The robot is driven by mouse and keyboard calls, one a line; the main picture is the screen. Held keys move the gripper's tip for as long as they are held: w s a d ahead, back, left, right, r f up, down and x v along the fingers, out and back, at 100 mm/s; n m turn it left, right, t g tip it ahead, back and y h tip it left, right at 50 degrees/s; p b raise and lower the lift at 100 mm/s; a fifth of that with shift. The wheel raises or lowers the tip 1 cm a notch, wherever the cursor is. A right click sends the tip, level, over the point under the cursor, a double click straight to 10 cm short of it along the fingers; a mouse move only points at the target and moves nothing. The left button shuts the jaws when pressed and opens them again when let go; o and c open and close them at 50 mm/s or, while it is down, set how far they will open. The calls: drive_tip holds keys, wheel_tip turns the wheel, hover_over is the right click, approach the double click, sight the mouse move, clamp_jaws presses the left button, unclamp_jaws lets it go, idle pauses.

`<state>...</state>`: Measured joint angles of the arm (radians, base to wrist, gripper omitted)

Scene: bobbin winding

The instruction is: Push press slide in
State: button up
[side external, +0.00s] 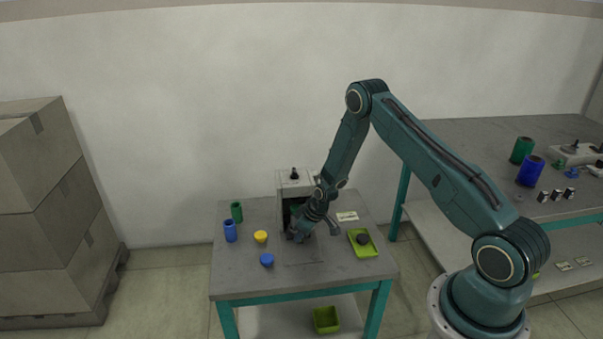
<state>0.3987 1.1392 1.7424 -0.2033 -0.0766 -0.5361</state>
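The press (294,184) is a pale grey box-shaped machine with a black knob on top, at the back middle of the near table. Its front has a dark opening with something green inside. The slide itself I cannot make out; my gripper and wrist cover that area. My gripper (295,237) is low in front of the press, pointing down and to the left, close to the opening. Whether it touches the slide cannot be told. Its fingers are too small and dark to show whether they are open or shut.
On the near table (235,277) stand a green cylinder (236,211), a blue cylinder (230,231), a yellow piece (260,236), a blue piece (267,260) and a lime tray (370,251) holding a dark item. A white label plate (347,216) lies behind the tray. The front of the table is clear.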

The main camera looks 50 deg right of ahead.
idle(0.4)
drive_tip(key=shift+v, duration=0.8)
drive_tip(key=v, duration=0.3)
drive_tip(key=shift+s+d+r, duration=0.1)
drive_tip(key=shift+s+r, duration=0.1)
drive_tip(key=shift+s, duration=0.3)
drive_tip(key=s, duration=0.3)
drive_tip(key=s+d, duration=0.1)
drive_tip(key=s, duration=0.7)
drive_tip(key=shift+d, duration=0.4)
